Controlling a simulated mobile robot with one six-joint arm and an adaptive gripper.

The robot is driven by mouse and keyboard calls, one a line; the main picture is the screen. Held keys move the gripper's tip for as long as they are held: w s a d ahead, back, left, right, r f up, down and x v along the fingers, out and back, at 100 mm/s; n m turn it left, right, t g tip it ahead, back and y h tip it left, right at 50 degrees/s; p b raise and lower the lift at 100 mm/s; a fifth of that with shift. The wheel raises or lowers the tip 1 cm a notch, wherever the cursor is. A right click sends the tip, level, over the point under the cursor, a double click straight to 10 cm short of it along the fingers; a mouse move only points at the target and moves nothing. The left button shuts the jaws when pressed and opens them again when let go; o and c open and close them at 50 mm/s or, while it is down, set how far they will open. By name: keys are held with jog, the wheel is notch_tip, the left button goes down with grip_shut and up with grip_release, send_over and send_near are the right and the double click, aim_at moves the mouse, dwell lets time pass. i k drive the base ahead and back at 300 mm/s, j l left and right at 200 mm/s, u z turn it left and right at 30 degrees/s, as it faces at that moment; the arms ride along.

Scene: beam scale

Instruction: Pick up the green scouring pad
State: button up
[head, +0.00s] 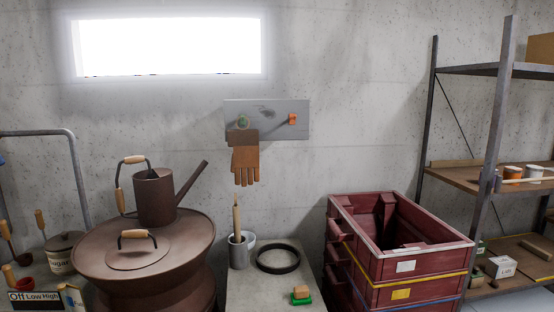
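The green scouring pad (303,301) lies near the front of the grey worktop, at the bottom centre of the head view. A small tan block (302,290) sits on top of it and hides part of its upper face. My gripper does not show in this view.
A black ring (278,267) lies on the worktop (262,294) behind the pad. A grey cup (238,256) with a wooden-handled tool stands to the left. Stacked dark red crates (360,240) rise close to the right. A brown drum (145,254) with a watering can (155,196) stands left.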

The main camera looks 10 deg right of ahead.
aim_at(300, 295)
jog(key=i+l+z, duration=0.15)
jog(key=i, duration=0.4)
jog(key=i+l+z, duration=0.15)
jog(key=i+l, duration=0.15)
jog(key=i, duration=0.25)
jog(key=i+l+z, duration=0.15)
jog(key=i, duration=0.45)
